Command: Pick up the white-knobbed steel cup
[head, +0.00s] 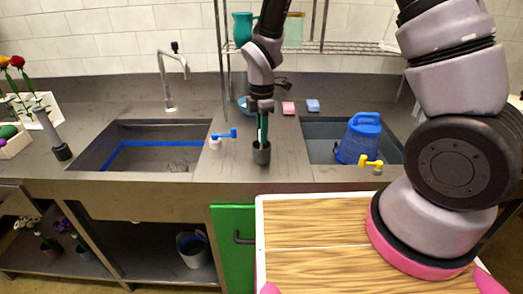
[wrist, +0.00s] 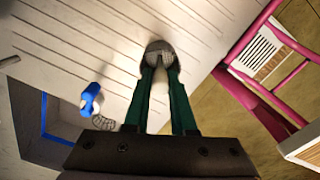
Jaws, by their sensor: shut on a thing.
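The steel cup (head: 261,154) is small and dark grey. It is at the counter strip between the two sinks, near the front edge. My gripper (head: 262,138) points down from above with its green fingers shut on the cup. In the wrist view the two green fingers (wrist: 162,80) close in on the grey cup (wrist: 158,48), with something pale between them, possibly the white knob. The fingers hide most of the knob. I cannot tell whether the cup touches the counter or is just above it.
The left sink (head: 110,158) has blue tape; the right sink (head: 310,130) holds a blue jug (head: 358,138). Pink and blue sponges (head: 300,106) lie behind.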

